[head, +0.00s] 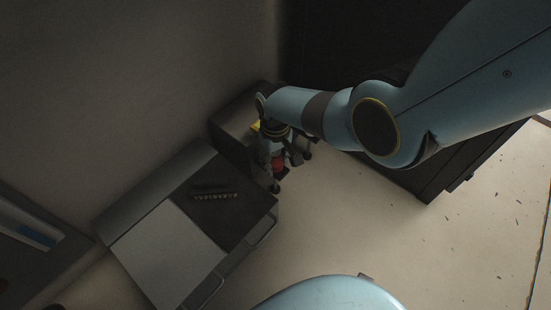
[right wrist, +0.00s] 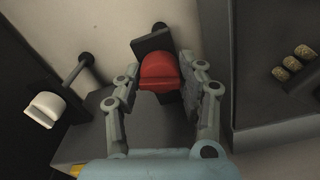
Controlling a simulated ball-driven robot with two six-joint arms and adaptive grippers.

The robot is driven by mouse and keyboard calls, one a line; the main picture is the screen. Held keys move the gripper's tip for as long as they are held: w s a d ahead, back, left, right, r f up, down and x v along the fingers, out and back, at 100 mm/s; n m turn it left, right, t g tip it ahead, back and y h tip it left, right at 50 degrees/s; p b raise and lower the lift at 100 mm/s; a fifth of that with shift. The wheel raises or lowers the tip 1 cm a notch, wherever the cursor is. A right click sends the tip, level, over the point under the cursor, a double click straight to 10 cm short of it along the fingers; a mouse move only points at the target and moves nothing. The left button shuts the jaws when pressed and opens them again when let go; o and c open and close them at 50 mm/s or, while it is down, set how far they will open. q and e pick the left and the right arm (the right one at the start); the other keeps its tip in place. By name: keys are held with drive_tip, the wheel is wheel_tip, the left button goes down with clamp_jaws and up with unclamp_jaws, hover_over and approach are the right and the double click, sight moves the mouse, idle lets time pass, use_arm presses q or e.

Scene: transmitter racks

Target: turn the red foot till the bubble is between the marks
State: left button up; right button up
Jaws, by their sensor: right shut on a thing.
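The red foot (right wrist: 158,72) sits between the fingertips of my right gripper (right wrist: 160,88) in the right wrist view, and the fingers are shut on it. It has a black plate and stem beyond it. A yellow part (head: 256,126) shows on that unit beside my wrist. I cannot make out the bubble or its marks in either view. My left gripper is not in view.
A white foot (right wrist: 44,109) on a black stem stands left of the red one. A grey cabinet or desk (head: 150,195) stands close on the left, a dark rack (head: 440,178) on the right. The pale floor (head: 400,240) between is open.

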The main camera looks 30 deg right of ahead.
sight(275, 159)
idle(0.4)
drive_tip(key=o, duration=1.1)
drive_tip(key=shift+o, duration=0.2)
wheel_tip(275, 159, up, 12)
